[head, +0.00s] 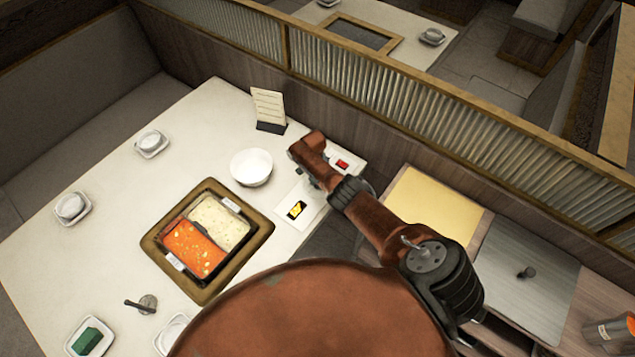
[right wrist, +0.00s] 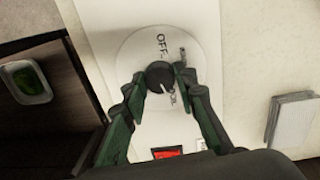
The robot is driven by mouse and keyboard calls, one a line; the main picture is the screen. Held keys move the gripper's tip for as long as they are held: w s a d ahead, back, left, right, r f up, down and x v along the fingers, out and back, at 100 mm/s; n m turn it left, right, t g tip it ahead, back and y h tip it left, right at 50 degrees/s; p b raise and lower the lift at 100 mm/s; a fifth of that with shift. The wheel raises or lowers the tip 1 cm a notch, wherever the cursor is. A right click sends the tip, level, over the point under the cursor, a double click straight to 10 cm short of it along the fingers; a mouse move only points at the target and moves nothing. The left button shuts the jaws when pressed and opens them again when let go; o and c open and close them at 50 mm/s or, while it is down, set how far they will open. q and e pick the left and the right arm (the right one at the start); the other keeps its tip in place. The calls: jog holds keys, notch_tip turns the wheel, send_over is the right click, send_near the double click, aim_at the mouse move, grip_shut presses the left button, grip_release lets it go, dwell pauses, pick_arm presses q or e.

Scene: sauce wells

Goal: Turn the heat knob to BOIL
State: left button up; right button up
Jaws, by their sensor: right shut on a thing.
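The dark round heat knob (right wrist: 160,77) sits on a pale round dial plate (right wrist: 140,45) in the right wrist view. OFF is printed beyond the knob, and lettering ending in OIL, partly covered, is at its lower right. A light line on the knob appears to point to the lower right, towards that lettering. My right gripper (right wrist: 157,82) has a finger on each side of the knob and is shut on it. In the head view my right gripper (head: 318,178) is over the control panel (head: 290,215) and hides the knob. My left gripper is not in view.
A white bowl (head: 251,167), a menu stand (head: 270,110) and a two-part hot pot (head: 207,236) stand to the left. A yellow board (head: 433,203) lies to the right.

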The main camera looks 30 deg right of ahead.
jog(key=shift+w+d, duration=0.1)
jog(key=o, duration=1.2)
jog(key=shift+c, duration=0.2)
jog(key=shift+r, duration=0.5)
notch_tip(320, 180, up, 11)
jog(key=shift+w+a, duration=0.2)
jog(key=shift+w, duration=0.05)
